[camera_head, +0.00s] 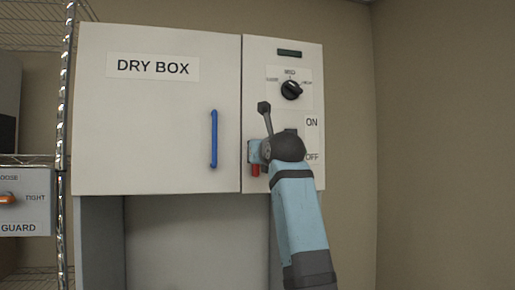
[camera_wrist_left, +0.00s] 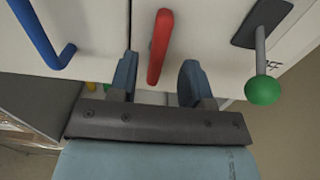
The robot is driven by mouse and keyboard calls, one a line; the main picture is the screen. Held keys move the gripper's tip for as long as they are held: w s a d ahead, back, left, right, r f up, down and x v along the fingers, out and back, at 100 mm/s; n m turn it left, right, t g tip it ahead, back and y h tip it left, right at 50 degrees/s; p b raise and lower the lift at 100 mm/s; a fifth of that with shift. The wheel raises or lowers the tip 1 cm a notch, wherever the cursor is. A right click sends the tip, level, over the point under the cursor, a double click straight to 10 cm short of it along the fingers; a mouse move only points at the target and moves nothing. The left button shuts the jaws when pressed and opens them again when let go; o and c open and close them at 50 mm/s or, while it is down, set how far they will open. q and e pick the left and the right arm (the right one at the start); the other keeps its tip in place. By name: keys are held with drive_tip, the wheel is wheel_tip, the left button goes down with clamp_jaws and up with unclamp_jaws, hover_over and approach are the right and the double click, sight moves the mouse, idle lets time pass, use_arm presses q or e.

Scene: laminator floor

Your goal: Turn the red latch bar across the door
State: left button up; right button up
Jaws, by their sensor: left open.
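The red latch bar (camera_head: 255,170) shows as a small red end below my left gripper (camera_head: 258,152) in the head view; the rest is hidden behind it. In the left wrist view the whole red bar (camera_wrist_left: 160,42) hangs nearly upright on the panel, right of the door seam. My left gripper (camera_wrist_left: 158,72) is open, with one finger on each side of the bar and visible gaps to both. The white door (camera_head: 150,110) is closed and marked DRY BOX. Its blue handle (camera_head: 214,138) stands left of the seam. My right gripper is not in view.
Right of the bar, a lever with a green ball (camera_wrist_left: 262,90) sticks out close to my right finger. A black dial (camera_head: 291,90) sits higher on the panel. A wire rack (camera_head: 66,120) with a GUARD box (camera_head: 25,215) stands at left. The wall at right is bare.

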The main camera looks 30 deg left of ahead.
use_arm(q)
drive_tip(key=x, duration=0.3)
drive_tip(key=shift+w+a+p, duration=0.25)
drive_tip(key=shift+a+p, duration=0.05)
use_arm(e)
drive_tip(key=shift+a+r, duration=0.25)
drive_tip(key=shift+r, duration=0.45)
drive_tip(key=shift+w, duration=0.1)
use_arm(q)
clamp_jaws()
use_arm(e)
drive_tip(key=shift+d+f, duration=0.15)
